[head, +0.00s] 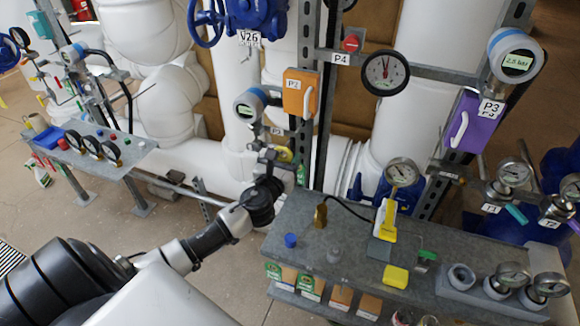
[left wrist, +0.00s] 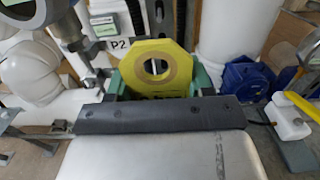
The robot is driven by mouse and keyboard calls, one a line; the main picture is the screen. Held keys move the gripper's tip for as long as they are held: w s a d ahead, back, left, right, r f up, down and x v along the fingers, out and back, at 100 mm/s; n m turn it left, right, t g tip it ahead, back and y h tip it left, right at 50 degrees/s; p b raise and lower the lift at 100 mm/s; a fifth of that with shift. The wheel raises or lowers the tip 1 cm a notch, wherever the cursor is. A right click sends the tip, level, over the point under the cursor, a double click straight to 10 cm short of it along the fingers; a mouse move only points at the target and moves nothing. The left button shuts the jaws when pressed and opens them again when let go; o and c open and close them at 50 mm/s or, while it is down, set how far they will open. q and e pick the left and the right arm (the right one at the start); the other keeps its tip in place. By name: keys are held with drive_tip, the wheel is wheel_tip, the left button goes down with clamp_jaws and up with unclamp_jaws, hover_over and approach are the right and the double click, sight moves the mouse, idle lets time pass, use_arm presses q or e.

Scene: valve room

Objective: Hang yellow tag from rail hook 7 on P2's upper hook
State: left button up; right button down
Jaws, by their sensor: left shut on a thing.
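My left gripper (head: 285,160) reaches up from the lower left to just below the P2 gauge (head: 249,104). It is shut on a yellow tag (head: 287,153), mostly hidden by the gripper. In the left wrist view the tag (left wrist: 127,72) is eight-sided with a ringed hole, upright between the green fingers (left wrist: 158,88). The P2 label (left wrist: 118,44) is close to the tag's upper left. A metal fitting (left wrist: 75,42) stands left of it. I cannot make out P2's upper hook or whether the tag touches one. My right gripper is not in view.
An orange box (head: 297,93) with a white handle is above the gripper. A grey bench (head: 330,229) with a yellow block (head: 395,276), a blue cap (head: 290,240) and gauges lies to the right. White pipes stand behind. A smaller bench (head: 123,156) is left.

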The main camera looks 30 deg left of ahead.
use_arm(q)
drive_tip(key=b+x, duration=0.1)
drive_tip(key=x, duration=0.4)
drive_tip(key=shift+w+f, duration=0.1)
drive_tip(key=shift+w, duration=0.25)
drive_tip(key=shift+w+a, duration=0.1)
drive_tip(key=shift+w, duration=0.05)
drive_tip(key=shift+w+a, duration=0.1)
drive_tip(key=shift+w, duration=0.25)
idle(0.6)
drive_tip(key=shift+w+b, duration=0.35)
drive_tip(key=shift+w, duration=0.1)
idle(0.4)
